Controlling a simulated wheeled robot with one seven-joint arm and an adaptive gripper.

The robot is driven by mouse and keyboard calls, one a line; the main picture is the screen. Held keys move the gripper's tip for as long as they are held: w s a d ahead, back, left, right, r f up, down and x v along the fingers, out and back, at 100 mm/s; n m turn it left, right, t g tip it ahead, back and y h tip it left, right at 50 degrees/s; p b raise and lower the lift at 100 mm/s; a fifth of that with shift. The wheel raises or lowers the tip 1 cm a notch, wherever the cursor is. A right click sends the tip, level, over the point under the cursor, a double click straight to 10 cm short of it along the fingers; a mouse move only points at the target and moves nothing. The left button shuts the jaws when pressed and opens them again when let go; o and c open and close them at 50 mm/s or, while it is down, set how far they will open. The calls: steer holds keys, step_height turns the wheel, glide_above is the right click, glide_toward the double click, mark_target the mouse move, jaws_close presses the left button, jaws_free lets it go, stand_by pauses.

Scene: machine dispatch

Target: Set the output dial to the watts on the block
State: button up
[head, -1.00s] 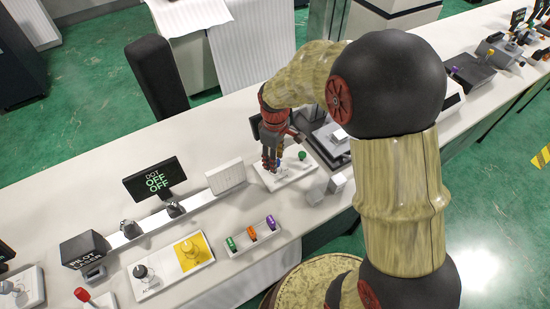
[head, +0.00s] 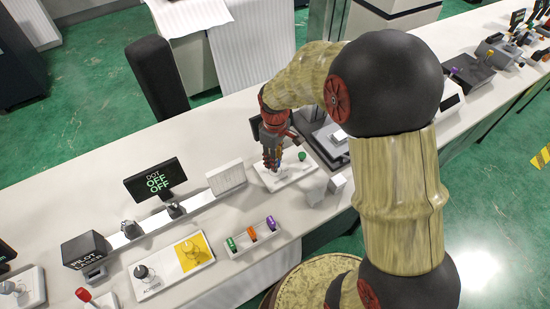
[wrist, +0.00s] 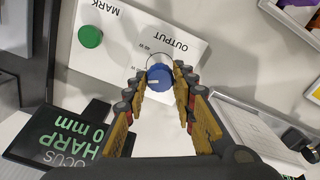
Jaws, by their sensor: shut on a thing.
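The output dial (wrist: 160,77) is a blue round knob with a pale pointer line, on a white panel (wrist: 115,55) labelled OUTPUT and MARK. Small watt marks stand around the dial, upside down in the wrist view and too small to read surely. My gripper (wrist: 160,80) has its fingertips closed on both sides of the dial. In the head view my gripper (head: 272,164) is down over the panel (head: 290,176) and mostly hides the dial. Two small pale blocks (head: 316,191) (head: 337,183) stand at the panel's right front; no watts can be read on them.
A green button (wrist: 90,36) sits on the same panel under MARK. A dark screen (wrist: 60,135) showing focus text stands close to my gripper. In the head view are a DOT OFF OFF screen (head: 155,180), a tray of coloured pieces (head: 240,252) and a yellow-marked panel (head: 162,280).

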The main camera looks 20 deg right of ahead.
steer(key=m+p, duration=0.3)
steer(key=m, duration=0.2)
steer(key=shift+r+m+p, duration=0.15)
steer(key=shift+m+p, duration=0.2)
steer(key=shift+m, duration=0.05)
steer(key=m+p, duration=0.2)
steer(key=m, duration=0.3)
steer(key=shift+m, duration=0.4)
steer(key=o, duration=1.1)
steer(key=shift+o, duration=0.3)
step_height(320, 180, up, 12)
